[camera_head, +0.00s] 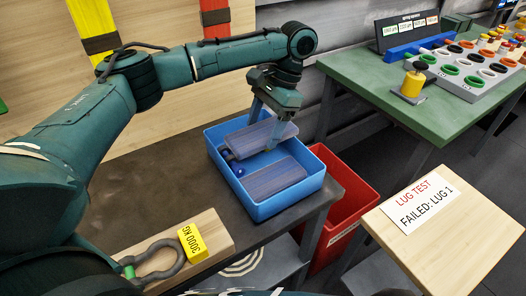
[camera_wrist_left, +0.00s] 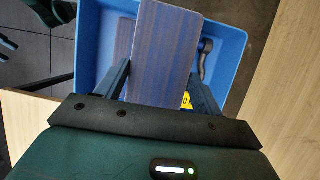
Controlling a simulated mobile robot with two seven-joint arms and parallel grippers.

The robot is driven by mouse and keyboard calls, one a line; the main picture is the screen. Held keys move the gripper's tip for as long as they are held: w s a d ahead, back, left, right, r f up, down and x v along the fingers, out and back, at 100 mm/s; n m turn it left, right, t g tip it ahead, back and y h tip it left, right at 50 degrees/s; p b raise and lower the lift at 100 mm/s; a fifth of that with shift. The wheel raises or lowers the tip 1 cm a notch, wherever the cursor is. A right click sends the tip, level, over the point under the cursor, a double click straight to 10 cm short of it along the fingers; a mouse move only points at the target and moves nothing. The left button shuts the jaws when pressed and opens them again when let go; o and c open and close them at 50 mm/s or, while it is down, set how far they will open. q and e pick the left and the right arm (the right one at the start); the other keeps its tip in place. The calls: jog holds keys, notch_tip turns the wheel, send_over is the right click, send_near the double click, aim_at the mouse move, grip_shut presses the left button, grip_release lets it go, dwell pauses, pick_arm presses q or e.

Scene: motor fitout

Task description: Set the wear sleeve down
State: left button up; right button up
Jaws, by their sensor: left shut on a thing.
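The wear sleeve (camera_head: 262,138) is a flat grey-purple slab. My left gripper (camera_head: 264,124) is shut on it and holds it, slightly tilted, over the blue bin (camera_head: 287,206). In the left wrist view the sleeve (camera_wrist_left: 164,55) lies between the two fingers (camera_wrist_left: 160,85), with the blue bin (camera_wrist_left: 235,40) behind it. A second, similar slab (camera_head: 274,178) lies in the bin below the held one. Part of the bin floor is hidden by the held sleeve. My right gripper is not in view.
Blue round parts (camera_head: 238,172) lie in the bin's left side. A red bin (camera_head: 345,215) stands right of the dark bench (camera_head: 165,165). A shackle (camera_head: 160,262) with a yellow tag (camera_head: 193,243) rests on a wooden block. A sign (camera_head: 420,203) lies on a wooden stand.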

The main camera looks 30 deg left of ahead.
pick_arm(q)
jog(key=shift+f, duration=3.1)
jog(key=shift+f, duration=0.15)
jog(key=o, duration=1)
jog(key=shift+f, duration=0.15)
jog(key=p+v, duration=0.1)
jog(key=v, duration=1.1)
jog(key=shift+r+p, duration=0.3)
jog(key=shift+r, duration=0.05)
jog(key=shift+s, duration=0.1)
